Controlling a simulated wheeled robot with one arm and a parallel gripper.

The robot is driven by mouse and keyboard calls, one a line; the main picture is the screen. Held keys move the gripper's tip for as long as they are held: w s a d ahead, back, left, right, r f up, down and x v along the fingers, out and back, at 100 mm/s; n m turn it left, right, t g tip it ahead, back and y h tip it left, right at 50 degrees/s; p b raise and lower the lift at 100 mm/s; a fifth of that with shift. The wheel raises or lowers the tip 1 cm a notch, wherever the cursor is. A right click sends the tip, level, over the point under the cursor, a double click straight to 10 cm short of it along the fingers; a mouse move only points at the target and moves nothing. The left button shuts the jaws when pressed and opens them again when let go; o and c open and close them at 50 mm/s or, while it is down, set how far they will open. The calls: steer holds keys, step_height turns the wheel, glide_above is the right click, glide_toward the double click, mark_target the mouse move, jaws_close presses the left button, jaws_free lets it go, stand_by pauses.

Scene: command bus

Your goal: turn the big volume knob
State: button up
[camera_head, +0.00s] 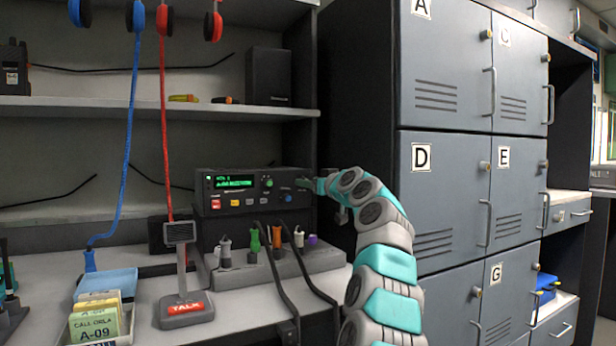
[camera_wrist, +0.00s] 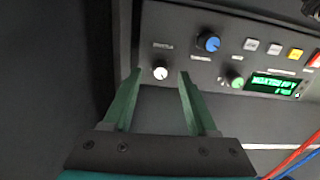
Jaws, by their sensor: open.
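The radio unit (camera_head: 252,193) sits on the desk at the back, with a green lit display and a row of buttons. Its largest knob is blue (camera_wrist: 208,42), and it also shows low on the right of the panel in the head view (camera_head: 287,197). A smaller white knob (camera_wrist: 160,72) and a green knob (camera_wrist: 236,82) are near it; their labels are too blurred to read. My gripper (camera_wrist: 158,76) is open and empty. In the wrist view its fingertips are either side of the white knob, and the blue knob lies outside them. I cannot tell whether they touch the panel.
A box with several coloured plugs (camera_head: 270,265) stands below the radio, with black cables hanging in front. A TALK microphone (camera_head: 184,300) stands to the left. Grey lockers (camera_head: 448,185) are close on the right of my arm. A shelf (camera_head: 150,108) runs above.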

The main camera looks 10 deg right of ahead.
steer(key=shift+p+x, duration=0.4)
steer(key=shift+x, duration=0.45)
jaws_close()
